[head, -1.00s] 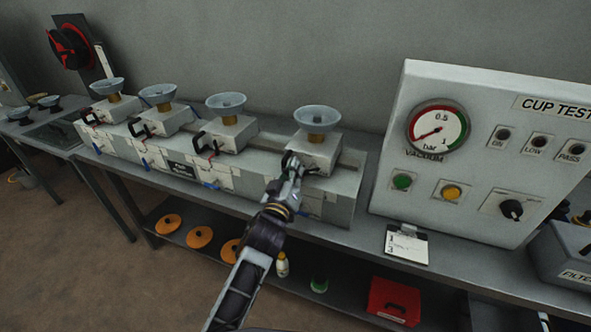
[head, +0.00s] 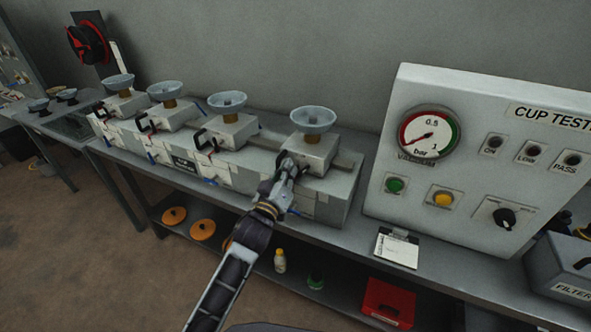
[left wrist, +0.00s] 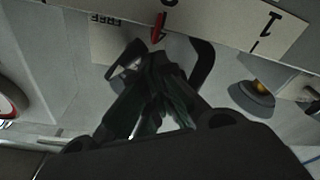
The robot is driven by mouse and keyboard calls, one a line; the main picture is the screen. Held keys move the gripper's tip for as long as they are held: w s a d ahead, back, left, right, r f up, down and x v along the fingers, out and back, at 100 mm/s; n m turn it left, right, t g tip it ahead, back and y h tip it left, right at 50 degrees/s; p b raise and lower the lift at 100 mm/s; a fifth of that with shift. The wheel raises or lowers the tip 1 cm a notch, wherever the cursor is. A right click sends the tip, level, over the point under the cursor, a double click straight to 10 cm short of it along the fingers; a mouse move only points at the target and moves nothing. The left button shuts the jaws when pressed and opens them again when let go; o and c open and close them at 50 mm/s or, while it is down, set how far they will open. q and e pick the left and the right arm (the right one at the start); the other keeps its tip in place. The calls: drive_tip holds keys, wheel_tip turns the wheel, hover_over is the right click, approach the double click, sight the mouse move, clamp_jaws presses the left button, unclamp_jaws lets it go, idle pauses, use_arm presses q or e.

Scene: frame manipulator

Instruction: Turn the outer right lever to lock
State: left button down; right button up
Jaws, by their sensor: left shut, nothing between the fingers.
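A row of clamp units with grey suction cups on top stands on the bench. The outer right unit (head: 311,152) carries the outer right lever, a black handle mostly hidden behind my left gripper (head: 286,168) in the head view. In the left wrist view the lever (left wrist: 205,62) is a black curved bar just right of my left fingertips (left wrist: 150,72). The fingers are shut with nothing between them; I cannot tell whether they touch the lever. A red pointer (left wrist: 158,28) lies over a white scale plate (left wrist: 225,25) marked "FREE" at its left part. My right gripper is out of view.
The test panel (head: 470,165) with its vacuum gauge (head: 428,138) stands right of the units. A notepad (head: 396,250) lies before it. Other black levers (head: 205,140) stick out to the left. A lower shelf holds a red box (head: 388,302) and orange discs.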

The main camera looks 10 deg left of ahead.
use_arm(q)
drive_tip(key=shift+a, duration=0.1)
drive_tip(key=v, duration=1.2)
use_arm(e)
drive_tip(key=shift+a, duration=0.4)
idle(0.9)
